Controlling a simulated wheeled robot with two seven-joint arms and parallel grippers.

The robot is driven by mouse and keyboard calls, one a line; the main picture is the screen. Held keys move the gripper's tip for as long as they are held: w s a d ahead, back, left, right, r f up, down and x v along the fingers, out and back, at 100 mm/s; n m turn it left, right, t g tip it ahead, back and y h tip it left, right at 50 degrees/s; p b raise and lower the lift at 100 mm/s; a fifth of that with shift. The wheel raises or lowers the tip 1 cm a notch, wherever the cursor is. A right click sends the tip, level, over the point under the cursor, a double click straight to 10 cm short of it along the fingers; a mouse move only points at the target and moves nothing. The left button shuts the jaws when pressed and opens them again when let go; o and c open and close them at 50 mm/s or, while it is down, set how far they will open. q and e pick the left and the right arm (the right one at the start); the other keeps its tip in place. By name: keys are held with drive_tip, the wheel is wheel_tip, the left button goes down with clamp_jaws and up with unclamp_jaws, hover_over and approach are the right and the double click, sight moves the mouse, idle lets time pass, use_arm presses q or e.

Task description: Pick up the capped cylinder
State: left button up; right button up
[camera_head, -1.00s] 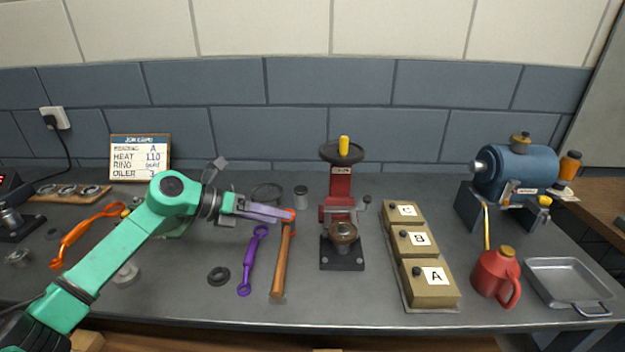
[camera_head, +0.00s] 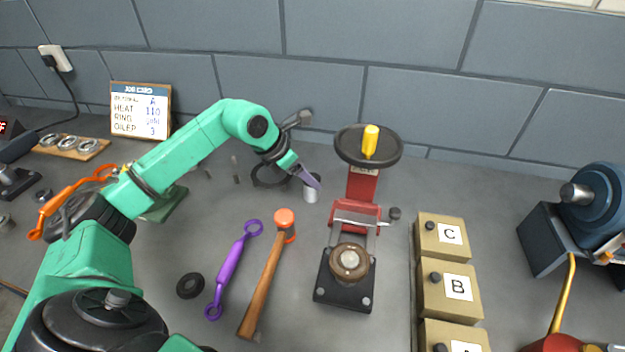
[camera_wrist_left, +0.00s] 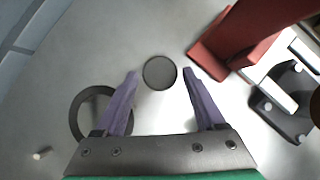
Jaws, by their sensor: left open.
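The capped cylinder (camera_head: 311,192) is a small light grey upright cylinder with a dark cap. It stands on the bench left of the red press, partly hidden behind my gripper in the head view. In the left wrist view its dark round top (camera_wrist_left: 159,73) lies between and just beyond my fingertips. My left gripper (camera_head: 312,180) is open, with its purple fingers (camera_wrist_left: 160,80) on either side of the cylinder's line; no contact shows. My right gripper is not in view.
The red press (camera_head: 362,185) stands close on the right, with a black handwheel (camera_head: 345,146) above. A dark ring (camera_wrist_left: 76,112) lies just left. A hammer (camera_head: 264,285) and purple wrench (camera_head: 232,262) lie in front. Labelled boxes (camera_head: 429,270) stand at right.

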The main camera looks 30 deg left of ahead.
use_arm(q)
drive_tip(key=p+x, duration=0.2)
drive_tip(key=x, duration=0.3)
drive_tip(key=shift+d+f, duration=0.1)
drive_tip(key=shift+f, duration=0.1)
drive_tip(key=shift+w+d+f, duration=0.1)
drive_tip(key=shift+w+f, duration=0.1)
drive_tip(key=shift+f, duration=0.15)
clamp_jaws()
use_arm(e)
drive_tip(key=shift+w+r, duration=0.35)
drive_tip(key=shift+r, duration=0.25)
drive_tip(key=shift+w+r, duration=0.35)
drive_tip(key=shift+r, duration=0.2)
use_arm(q)
drive_tip(key=shift+r, duration=0.1)
